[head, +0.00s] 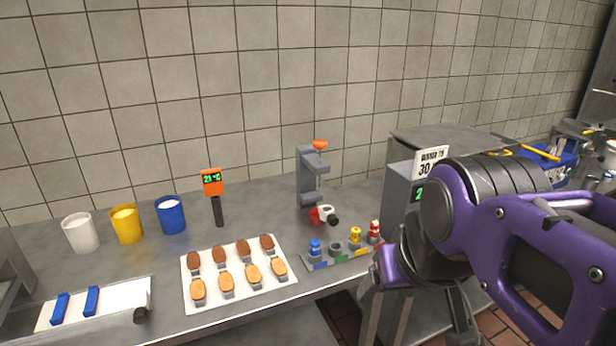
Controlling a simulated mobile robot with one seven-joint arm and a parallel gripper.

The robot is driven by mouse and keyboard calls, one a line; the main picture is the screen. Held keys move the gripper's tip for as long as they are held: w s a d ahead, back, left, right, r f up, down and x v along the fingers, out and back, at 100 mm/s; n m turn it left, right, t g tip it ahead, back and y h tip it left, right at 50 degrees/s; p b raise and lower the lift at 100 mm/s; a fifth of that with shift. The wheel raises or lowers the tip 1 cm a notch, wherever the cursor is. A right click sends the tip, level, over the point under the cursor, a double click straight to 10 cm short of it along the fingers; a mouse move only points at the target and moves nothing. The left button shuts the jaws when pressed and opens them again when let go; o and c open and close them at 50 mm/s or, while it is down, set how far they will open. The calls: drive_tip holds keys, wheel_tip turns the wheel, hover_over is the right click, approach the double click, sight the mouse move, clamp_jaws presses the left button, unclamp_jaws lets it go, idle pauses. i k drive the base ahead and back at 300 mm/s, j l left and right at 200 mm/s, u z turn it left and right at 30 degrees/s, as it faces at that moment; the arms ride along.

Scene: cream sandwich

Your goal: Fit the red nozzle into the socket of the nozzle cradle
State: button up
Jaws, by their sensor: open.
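A red-topped nozzle (375,229) stands upright at the right end of a low grey rack with a coloured front strip (341,260). A yellow nozzle (355,235) and a blue nozzle (315,247) stand on the same rack, with an empty-looking grey socket (335,246) between them. Behind it is a grey stand with an orange knob (308,178); a red and white piece with a dark end (323,215) lies at its foot. I cannot tell which of these is the cradle. My gripper (422,300) is open, apart from the nozzles, to their lower right; its fingertips are unclear.
A white tray of brown and tan cookies (240,302) lies left of the rack. Three cups (127,225) and an orange display (212,184) stand further left. A grey box (398,190) with a sign (431,162) stands right of the rack, partly behind my arm.

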sight(326, 213)
drive_tip(key=i+l+u, duration=0.15)
drive_tip(key=l, duration=0.2)
drive_tip(key=i+l+u, duration=0.15)
drive_tip(key=l, duration=0.2)
drive_tip(key=i+l+u, duration=0.15)
drive_tip(key=l, duration=0.25)
drive_tip(key=i+l+u, duration=0.15)
drive_tip(key=l, duration=0.3)
